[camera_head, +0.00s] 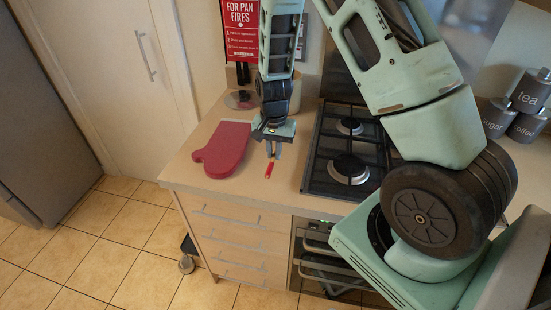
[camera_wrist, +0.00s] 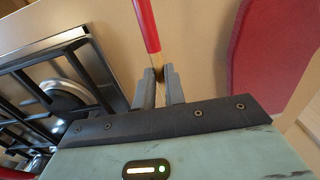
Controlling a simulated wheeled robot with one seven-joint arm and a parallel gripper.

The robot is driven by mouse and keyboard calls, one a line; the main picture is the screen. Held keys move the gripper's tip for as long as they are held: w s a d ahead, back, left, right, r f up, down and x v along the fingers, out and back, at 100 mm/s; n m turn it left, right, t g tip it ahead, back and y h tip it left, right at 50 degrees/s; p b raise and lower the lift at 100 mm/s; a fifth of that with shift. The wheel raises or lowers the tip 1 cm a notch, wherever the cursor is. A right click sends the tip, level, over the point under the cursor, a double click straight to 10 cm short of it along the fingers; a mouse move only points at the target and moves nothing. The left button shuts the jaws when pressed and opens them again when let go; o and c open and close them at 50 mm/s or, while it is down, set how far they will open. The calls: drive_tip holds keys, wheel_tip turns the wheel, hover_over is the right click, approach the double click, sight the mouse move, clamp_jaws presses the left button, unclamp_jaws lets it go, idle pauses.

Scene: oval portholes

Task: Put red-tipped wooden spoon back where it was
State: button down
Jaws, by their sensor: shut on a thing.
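The red-tipped wooden spoon shows its red end (camera_head: 269,170) just below my gripper (camera_head: 273,152) in the head view. In the wrist view, the red part of the spoon (camera_wrist: 146,24) runs up to the top edge, and its bare wooden part sits between the two grey fingers of my gripper (camera_wrist: 158,80). My gripper is shut on the spoon over the counter, between the red oven mitt and the hob. The rest of the spoon is hidden by the gripper. I cannot tell whether the spoon touches the counter.
The red oven mitt (camera_head: 222,149) lies left of the gripper on the counter (camera_head: 240,190). The gas hob (camera_head: 322,170) is close on the right. A red pan-fire sign (camera_head: 241,30) and a container (camera_head: 295,92) are behind. Tea, sugar and coffee tins (camera_head: 531,90) stand far right.

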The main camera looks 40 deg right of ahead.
sight(274, 172)
drive_tip(key=shift+f+p, duration=0.6)
drive_tip(key=shift+f, duration=2)
drive_tip(key=shift+f, duration=0.1)
drive_tip(key=c, duration=1.5)
unclamp_jaws()
drive_tip(key=shift+r, duration=0.2)
